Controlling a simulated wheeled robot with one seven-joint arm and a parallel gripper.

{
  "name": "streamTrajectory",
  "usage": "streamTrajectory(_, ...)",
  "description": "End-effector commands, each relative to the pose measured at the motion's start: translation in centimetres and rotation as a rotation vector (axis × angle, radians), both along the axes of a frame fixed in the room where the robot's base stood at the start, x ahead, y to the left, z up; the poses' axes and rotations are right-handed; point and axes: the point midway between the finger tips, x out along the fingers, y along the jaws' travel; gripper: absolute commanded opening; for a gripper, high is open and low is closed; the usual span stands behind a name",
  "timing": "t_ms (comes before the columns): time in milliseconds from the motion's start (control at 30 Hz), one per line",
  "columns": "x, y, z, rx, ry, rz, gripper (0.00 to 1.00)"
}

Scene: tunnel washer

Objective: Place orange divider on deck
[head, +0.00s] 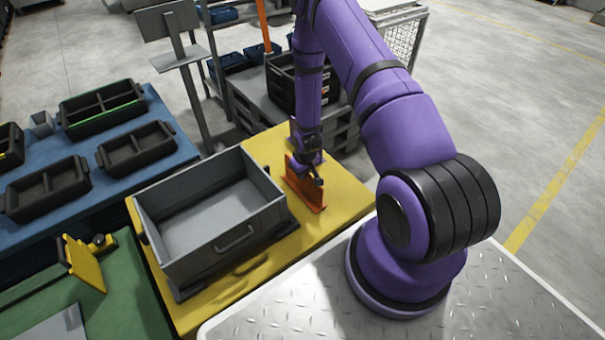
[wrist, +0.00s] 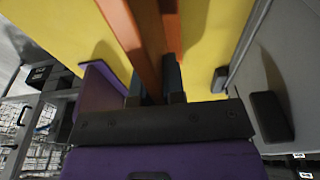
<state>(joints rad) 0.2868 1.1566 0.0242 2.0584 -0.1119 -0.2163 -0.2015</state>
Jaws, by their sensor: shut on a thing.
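The orange divider (head: 305,186) stands upright on or just above the yellow deck (head: 338,196), to the right of the grey bin. In the wrist view, the divider (wrist: 142,40) runs between my fingers. My gripper (head: 313,178) is shut on the divider's upper edge; it also shows in the wrist view (wrist: 155,88). I cannot tell whether the divider's foot touches the deck.
The open grey bin (head: 215,212) takes up the left of the deck, close beside the divider. A blue table (head: 165,110) with black trays is at left, and a green table (head: 125,295) is at front left. Bare deck lies right of the divider.

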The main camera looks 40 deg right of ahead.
Motion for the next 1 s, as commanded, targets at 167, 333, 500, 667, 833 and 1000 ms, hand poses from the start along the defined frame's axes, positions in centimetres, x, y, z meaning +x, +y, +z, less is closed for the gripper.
streamTrajectory(167, 0.1, 0.0, -0.3, -0.001, -0.002, 0.0, 0.0)
streamTrajectory(333, 0.0, 0.0, -0.4, 0.0, -0.001, 0.0, 0.0)
streamTrajectory(500, 0.1, 0.0, -0.6, -0.001, -0.002, 0.0, 0.36)
streamTrajectory(667, 0.0, 0.0, -0.6, -0.001, -0.002, 0.0, 0.36)
streamTrajectory(833, 0.0, 0.0, -0.3, -0.001, -0.002, 0.0, 0.36)
streamTrajectory(1000, -0.1, 0.0, 1.2, -0.001, -0.003, 0.0, 0.36)
